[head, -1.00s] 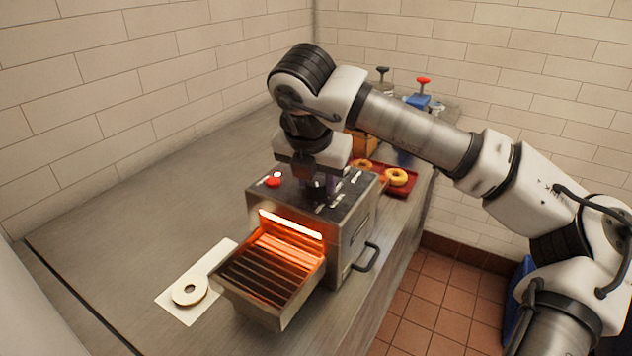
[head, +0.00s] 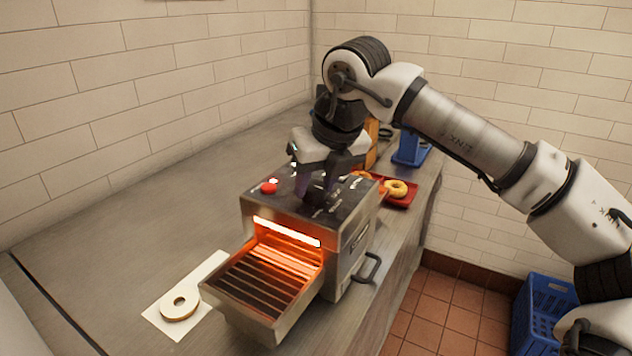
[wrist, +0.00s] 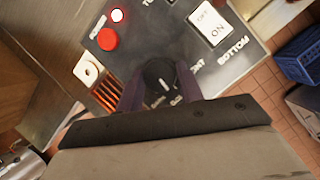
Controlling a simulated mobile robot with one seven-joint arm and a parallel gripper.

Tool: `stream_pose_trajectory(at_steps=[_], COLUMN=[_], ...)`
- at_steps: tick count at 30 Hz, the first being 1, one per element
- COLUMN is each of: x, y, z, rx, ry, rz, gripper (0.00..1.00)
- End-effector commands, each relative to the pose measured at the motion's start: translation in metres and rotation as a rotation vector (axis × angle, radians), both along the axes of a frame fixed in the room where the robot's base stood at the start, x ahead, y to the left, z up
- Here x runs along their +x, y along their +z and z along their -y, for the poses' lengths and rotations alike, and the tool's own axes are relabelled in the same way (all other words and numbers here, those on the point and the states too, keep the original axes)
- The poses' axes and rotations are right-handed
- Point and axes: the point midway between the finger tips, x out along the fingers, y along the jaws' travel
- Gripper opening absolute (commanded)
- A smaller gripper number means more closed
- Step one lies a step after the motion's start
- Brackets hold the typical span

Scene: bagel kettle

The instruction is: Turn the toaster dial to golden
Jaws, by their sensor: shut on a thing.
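The toaster (head: 345,255) stands on the steel counter with its front tray (head: 262,285) sticking out and its inside glowing orange. Its dark top panel (wrist: 150,30) carries a black round dial (wrist: 158,75) with a white pointer mark. My gripper (wrist: 160,88) points down at the panel, its dark purple fingers on either side of the dial and shut on it. In the head view my gripper (head: 315,192) hides the dial. The labels around the dial are partly covered and too small to read, so its setting cannot be told.
A red button (wrist: 107,39) and a white ON switch (wrist: 210,22) sit near the dial. A cut bagel (head: 180,305) lies on white paper left of the tray. A red tray (head: 405,202) with bagels is behind the toaster. A blue crate (head: 550,312) stands on the floor.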

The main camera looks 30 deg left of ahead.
Motion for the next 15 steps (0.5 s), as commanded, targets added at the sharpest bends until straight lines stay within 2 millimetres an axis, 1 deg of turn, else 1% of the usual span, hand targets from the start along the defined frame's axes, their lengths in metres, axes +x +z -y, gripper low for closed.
stream_pose_trajectory(at_steps=[6,15], x=[0.0007,0.0008], y=[0.0006,0.0005], z=[-0.0002,-0.0001], rx=[0.002,0.002], ry=[0.083,0.12], rz=[0.0,-0.001], gripper=[0.14,0.14])
